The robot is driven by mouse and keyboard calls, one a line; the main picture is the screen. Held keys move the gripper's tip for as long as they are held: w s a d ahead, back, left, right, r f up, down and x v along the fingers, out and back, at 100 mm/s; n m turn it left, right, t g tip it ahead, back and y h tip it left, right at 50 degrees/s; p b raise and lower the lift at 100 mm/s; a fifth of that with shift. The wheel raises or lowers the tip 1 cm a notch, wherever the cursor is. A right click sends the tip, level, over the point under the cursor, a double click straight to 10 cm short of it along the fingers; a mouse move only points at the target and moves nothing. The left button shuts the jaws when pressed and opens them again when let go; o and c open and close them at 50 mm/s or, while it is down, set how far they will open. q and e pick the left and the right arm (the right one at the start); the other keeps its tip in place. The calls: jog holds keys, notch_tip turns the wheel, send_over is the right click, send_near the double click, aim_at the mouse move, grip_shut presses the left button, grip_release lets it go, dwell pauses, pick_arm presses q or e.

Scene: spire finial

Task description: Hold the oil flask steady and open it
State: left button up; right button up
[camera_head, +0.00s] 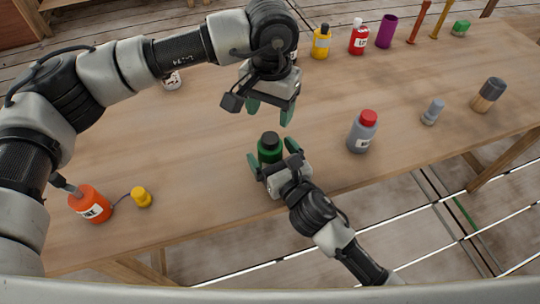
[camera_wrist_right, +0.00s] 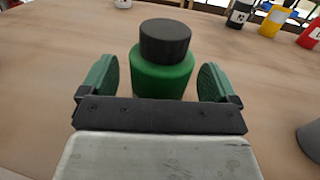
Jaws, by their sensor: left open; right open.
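The oil flask appears to be the green bottle with a black cap (camera_head: 269,147), standing upright on the wooden table near its front edge. It also shows in the right wrist view (camera_wrist_right: 163,72), cap on. My right gripper (camera_head: 272,163) is open at table height, with one green finger on each side of the flask's body; gaps show between fingers and flask. My left gripper (camera_head: 270,112) is open and empty above and behind the flask, fingers pointing down, apart from the cap.
A grey bottle with a red cap (camera_head: 362,132) stands right of the flask. An orange bottle (camera_head: 90,205) and a small yellow item (camera_head: 141,197) are at the left. Yellow (camera_head: 321,43) and red (camera_head: 358,38) bottles and a purple cup (camera_head: 386,31) stand at the back.

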aim_at(270, 137)
jog(key=shift+w+a, duration=0.2)
jog(key=shift+w, duration=0.15)
jog(key=shift+c, duration=0.3)
grip_shut()
pick_arm(q)
jog(key=shift+f, duration=4)
